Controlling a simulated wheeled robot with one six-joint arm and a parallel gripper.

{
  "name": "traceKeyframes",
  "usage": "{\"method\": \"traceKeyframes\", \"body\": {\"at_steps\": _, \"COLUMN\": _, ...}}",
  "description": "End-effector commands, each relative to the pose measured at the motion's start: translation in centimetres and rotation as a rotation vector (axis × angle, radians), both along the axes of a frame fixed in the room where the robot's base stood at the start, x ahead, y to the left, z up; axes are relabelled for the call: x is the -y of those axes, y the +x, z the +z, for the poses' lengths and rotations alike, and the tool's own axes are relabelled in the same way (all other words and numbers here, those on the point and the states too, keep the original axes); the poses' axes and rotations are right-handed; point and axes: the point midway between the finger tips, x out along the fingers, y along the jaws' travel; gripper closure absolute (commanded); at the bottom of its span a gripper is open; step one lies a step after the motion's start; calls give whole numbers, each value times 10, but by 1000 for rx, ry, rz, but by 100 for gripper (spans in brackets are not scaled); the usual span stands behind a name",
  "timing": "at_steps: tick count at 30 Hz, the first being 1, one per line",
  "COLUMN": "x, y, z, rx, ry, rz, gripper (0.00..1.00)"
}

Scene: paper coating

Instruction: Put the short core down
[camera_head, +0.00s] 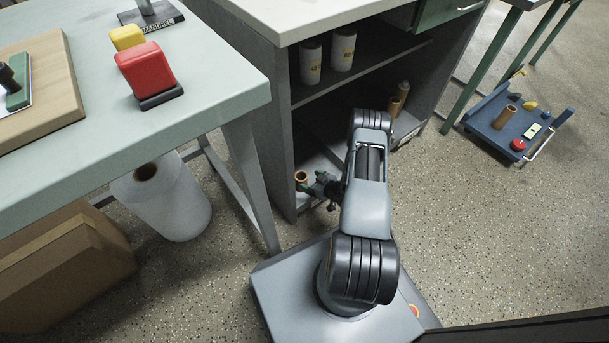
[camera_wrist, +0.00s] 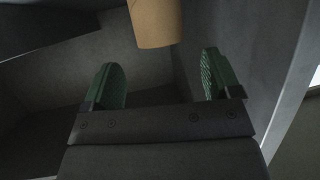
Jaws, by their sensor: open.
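A short brown cardboard core (camera_head: 301,178) stands at the left front of the cabinet's bottom shelf. In the wrist view the core (camera_wrist: 155,20) is at the top, just beyond the open fingers, cut off by the frame's upper edge. My gripper (camera_head: 318,188) is low beside the core, to its right in the head view. Its two green fingers are spread wide in the wrist view (camera_wrist: 160,78), with nothing between them. The core looks apart from both fingers.
The cabinet's side wall (camera_wrist: 250,60) is close to the right finger. A blue cart (camera_head: 480,115) holds another core (camera_head: 504,117).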

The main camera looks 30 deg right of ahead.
Motion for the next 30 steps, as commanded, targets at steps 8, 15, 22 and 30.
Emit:
{"method": "traceKeyframes", "body": {"at_steps": 8, "x": 16, "y": -38, "z": 19, "rx": 0, "ry": 1, "rz": -3, "gripper": 17}}
{"method": "traceKeyframes", "body": {"at_steps": 15, "x": 20, "y": -50, "z": 22, "rx": -1, "ry": 2, "rz": -1, "gripper": 17}}
{"method": "traceKeyframes", "body": {"at_steps": 22, "x": 20, "y": -51, "z": 22, "rx": 0, "ry": 1, "rz": 1, "gripper": 17}}
{"method": "traceKeyframes", "body": {"at_steps": 30, "x": 20, "y": -51, "z": 22, "rx": 0, "ry": 1, "rz": 1, "gripper": 17}}
